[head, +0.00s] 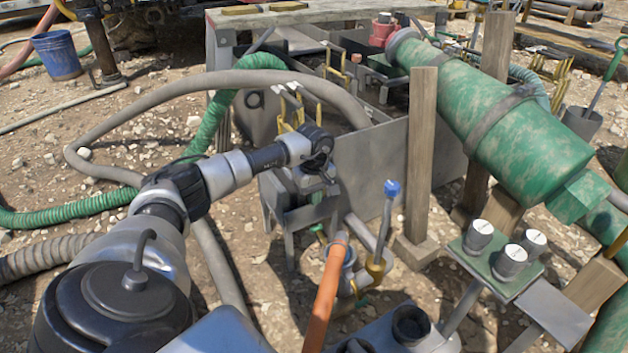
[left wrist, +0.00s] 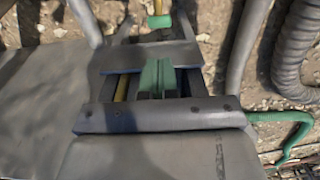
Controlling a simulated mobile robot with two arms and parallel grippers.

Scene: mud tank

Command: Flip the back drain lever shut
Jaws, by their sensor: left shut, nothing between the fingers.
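My left gripper (head: 318,178) is at the front edge of the grey metal tank (head: 372,160), pointing down. It is shut with nothing held. Which handle is the back drain lever is not clear to me. Yellow lever handles (head: 338,66) stand in the tank's far part, and another yellow group (head: 290,112) is just behind my left wrist. A blue-capped lever (head: 388,215) stands upright on a brass valve in front of the tank, apart from my gripper. In the left wrist view, green parts (left wrist: 156,78) sit between grey plates. My right gripper is out of view.
An orange pipe (head: 325,297) rises in front. A thick grey hose (head: 130,115) and a green hose (head: 70,217) loop on the left. A blue bucket (head: 57,55) stands far left.

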